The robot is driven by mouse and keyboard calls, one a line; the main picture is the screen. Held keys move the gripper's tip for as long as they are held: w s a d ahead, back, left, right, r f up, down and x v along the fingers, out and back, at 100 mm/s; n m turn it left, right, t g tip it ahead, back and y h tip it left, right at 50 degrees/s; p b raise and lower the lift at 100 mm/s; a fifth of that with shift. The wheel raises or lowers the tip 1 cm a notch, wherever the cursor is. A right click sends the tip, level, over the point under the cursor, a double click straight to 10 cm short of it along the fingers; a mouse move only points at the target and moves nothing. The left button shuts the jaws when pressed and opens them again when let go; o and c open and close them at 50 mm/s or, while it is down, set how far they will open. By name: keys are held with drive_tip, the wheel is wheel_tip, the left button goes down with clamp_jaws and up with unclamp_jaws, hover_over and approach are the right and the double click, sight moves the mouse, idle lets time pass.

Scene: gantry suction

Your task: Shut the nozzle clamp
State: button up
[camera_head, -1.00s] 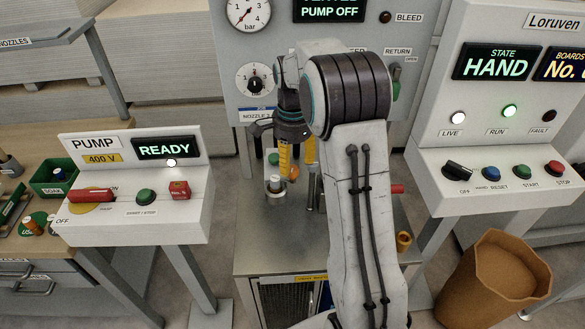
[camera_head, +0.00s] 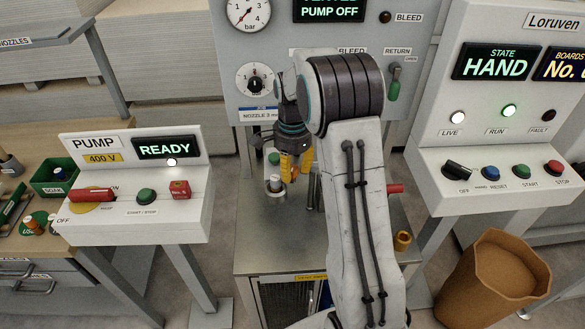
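My gripper (camera_head: 295,172), with yellow fingers under a dark wrist, points down over the grey bench below the gauge panel. Its fingers look a little apart. An orange piece (camera_head: 287,182) shows low beside the fingers; I cannot tell whether they touch it. No clamp can be made out clearly; my arm covers the middle and right of the bench.
The bench (camera_head: 262,232) carries a red-ended part (camera_head: 395,188) and a brass ring (camera_head: 403,240) at right. The pump console (camera_head: 135,215) stands left, the HAND-state console (camera_head: 500,190) right. A green return lever (camera_head: 394,88) is on the panel. A brown bin (camera_head: 495,275) stands at lower right.

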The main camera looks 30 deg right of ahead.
sight(292, 168)
clamp_jaws()
drive_tip(key=shift+n+b, duration=0.3)
drive_tip(key=shift+n, duration=1.2)
drive_tip(key=shift+o, duration=2.3)
unclamp_jaws()
drive_tip(key=shift+r, duration=0.1)
wheel_tip(292, 168, up, 12)
